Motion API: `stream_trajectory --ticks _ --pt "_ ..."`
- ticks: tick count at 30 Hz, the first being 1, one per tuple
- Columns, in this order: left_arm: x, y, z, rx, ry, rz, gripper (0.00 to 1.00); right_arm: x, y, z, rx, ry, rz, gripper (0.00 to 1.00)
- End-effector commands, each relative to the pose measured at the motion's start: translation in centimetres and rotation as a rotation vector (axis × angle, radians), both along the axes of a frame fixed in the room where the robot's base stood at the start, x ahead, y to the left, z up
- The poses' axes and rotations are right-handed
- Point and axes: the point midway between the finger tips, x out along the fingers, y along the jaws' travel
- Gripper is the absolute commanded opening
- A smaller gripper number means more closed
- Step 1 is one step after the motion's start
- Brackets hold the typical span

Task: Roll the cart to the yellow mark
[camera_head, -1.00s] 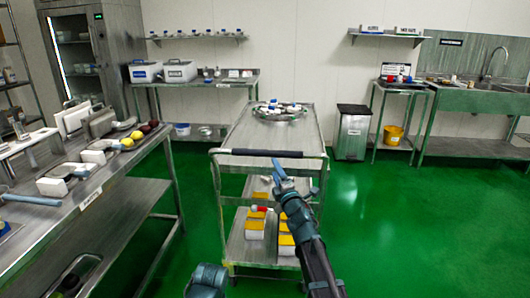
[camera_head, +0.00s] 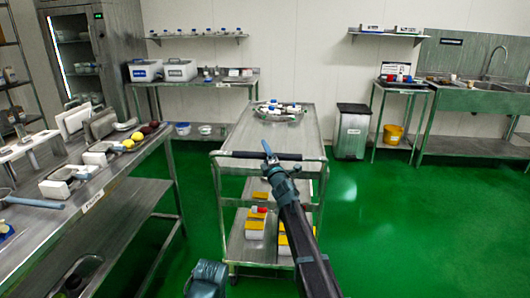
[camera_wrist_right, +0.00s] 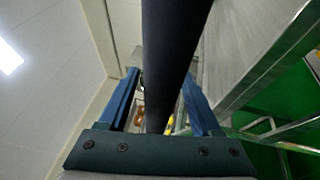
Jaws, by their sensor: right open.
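The steel cart (camera_head: 314,130) stands in the middle of the head view, its dark push handle (camera_head: 236,154) across the near end. My right gripper (camera_head: 268,152) reaches up to the middle of this handle. In the right wrist view, the dark handle bar (camera_wrist_right: 174,45) runs between the two blue fingers of my right gripper (camera_wrist_right: 160,95). The fingers are spread, with gaps beside the bar. No yellow floor mark shows in these views.
The cart carries a round tray (camera_head: 281,117) on top and yellow-lidded boxes (camera_head: 255,222) below. A long steel table (camera_head: 125,165) stands close on the left. A bin (camera_head: 351,132) and a sink counter (camera_head: 478,100) stand at the back right. Green floor (camera_head: 430,230) is clear on the right.

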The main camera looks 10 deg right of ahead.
Motion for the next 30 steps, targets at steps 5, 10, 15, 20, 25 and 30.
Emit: stream_trajectory --ticks 5,10,15,20,25,30 --pt "0.00 0.00 -0.01 0.000 0.000 0.000 0.50 -0.02 0.02 -0.01 0.000 0.000 0.000 0.66" --pt "0.00 0.00 -0.01 0.000 0.000 0.000 0.50 -0.02 0.02 -0.01 0.000 0.000 0.000 0.40" --pt "0.00 0.00 -0.01 0.000 0.000 0.000 0.50 -0.03 0.02 -0.02 0.000 0.000 0.000 0.10" --pt "0.00 0.00 -0.01 0.000 0.000 0.000 0.50 -0.04 0.01 -0.03 0.000 0.000 0.000 0.00" --pt "0.00 0.00 -0.02 0.000 0.000 0.000 0.50 -0.04 0.01 -0.03 0.000 0.001 0.000 0.00" --pt "0.00 0.00 -0.02 0.000 0.000 0.000 0.50 -0.04 0.00 -0.04 0.000 0.001 0.000 0.00"
